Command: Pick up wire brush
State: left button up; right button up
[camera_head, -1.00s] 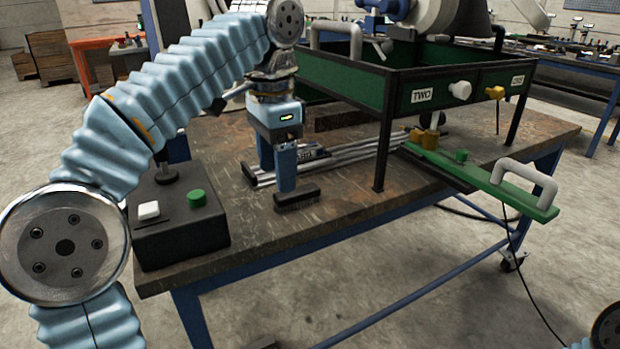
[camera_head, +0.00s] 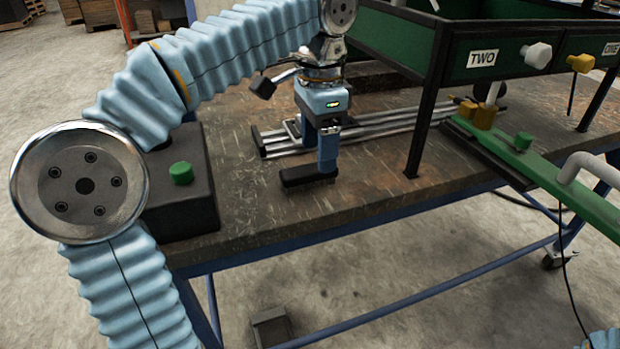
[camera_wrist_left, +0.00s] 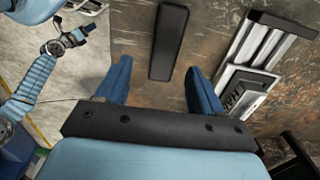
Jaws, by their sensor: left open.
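The wire brush (camera_head: 308,179) is a dark, narrow block lying near the front edge of the worktable. My left gripper (camera_head: 327,160) points down at it, its blue fingers overlapping the brush's right part in the head view. In the left wrist view the brush (camera_wrist_left: 168,42) runs away from the open left gripper (camera_wrist_left: 158,80), its near end between the two fingers in the picture. I see no grip on it; the height gap is unclear. My right gripper (camera_wrist_left: 68,40) shows small at the left of the wrist view, its jaws unclear.
Metal rails (camera_head: 360,130) lie behind the brush. A dark box with a green button (camera_head: 181,173) stands to the left. A green frame labelled TWO (camera_head: 480,58) and its black leg (camera_head: 425,110) stand to the right. Bare tabletop lies between leg and brush.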

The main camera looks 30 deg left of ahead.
aim_at(312, 167)
pick_arm(q)
jog(key=f, duration=0.2)
jog(key=a+f+b, duration=0.1)
jog(key=f, duration=0.2)
jog(key=shift+s, duration=0.2)
jog(key=c, duration=1.1)
